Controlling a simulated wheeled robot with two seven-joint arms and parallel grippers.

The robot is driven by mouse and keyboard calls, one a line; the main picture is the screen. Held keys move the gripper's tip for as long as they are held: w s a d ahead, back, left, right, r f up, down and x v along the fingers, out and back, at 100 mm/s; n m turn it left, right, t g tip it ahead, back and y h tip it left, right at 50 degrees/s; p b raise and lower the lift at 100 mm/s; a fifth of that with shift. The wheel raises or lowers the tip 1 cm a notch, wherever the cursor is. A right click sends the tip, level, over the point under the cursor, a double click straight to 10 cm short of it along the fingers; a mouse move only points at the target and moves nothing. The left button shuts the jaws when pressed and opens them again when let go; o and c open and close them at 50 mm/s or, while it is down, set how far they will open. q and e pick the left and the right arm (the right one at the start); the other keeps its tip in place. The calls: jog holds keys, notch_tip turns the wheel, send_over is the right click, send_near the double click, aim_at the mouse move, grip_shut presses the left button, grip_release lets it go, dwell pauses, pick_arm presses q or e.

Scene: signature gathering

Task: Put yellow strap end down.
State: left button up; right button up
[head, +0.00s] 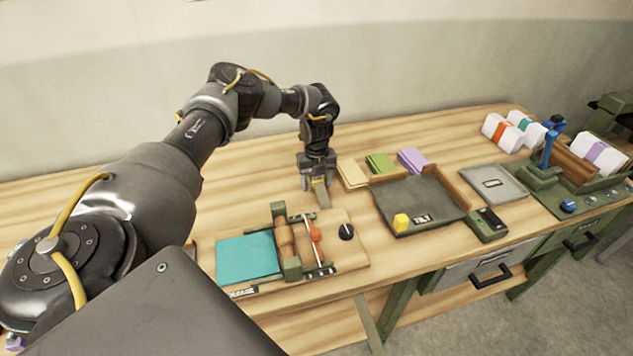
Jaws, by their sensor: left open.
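My left gripper (318,190) points down over the bench, just behind the wooden fixture (345,265) and left of the tan piece. Its jaws are open. A small tan-grey piece shows at the fingertips; I cannot tell whether it is a strap end or part of the gripper. No yellow strap end can be made out for certain. A pale tan-yellow flat piece (352,174) lies to the right of the gripper, beside a green one (380,162) and a purple one (412,159). My right gripper is not in view.
A teal block (247,256) lies on the fixture's left side. A grey plate (493,184), a green machine (565,190) and banded white bundles (503,132) are farther right. The bench (240,200) behind the teal block is bare.

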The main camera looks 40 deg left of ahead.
pick_arm(q)
jog(key=shift+s+r, duration=0.1)
jog(key=shift+s, duration=0.05)
jog(key=shift+c, duration=1)
jog(key=c, duration=1)
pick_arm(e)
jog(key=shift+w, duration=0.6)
